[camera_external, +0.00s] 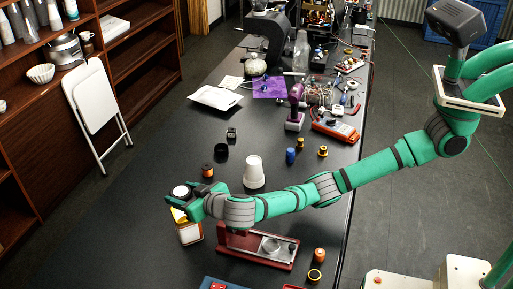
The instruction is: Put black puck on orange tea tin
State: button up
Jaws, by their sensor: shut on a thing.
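My gripper (185,204) is at the left end of the outstretched arm, above the dark table. It is shut on a round, dark-rimmed thing with a pale top (181,191), seemingly the black puck. Just below and partly hidden by the gripper is a squarish tin (190,234) with a pale front and yellow-orange upper part, seemingly the orange tea tin. I cannot tell whether the held thing touches the tin. A smaller orange tin with a dark lid (207,171) stands behind the gripper, with a short black cylinder (221,151) beyond it.
A white upturned cup (254,173) stands close behind my forearm. A dark red stand (256,250) is under and in front of the arm. Small orange (319,255) and blue (290,156) containers stand to the right. The table's left part is clear.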

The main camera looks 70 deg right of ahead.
jog(key=shift+f, duration=2.25)
jog(key=shift+f, duration=0.15)
jog(key=o, duration=1.3)
jog(key=shift+c, duration=0.2)
jog(key=shift+s+a, duration=0.1)
jog(key=v, duration=1.2)
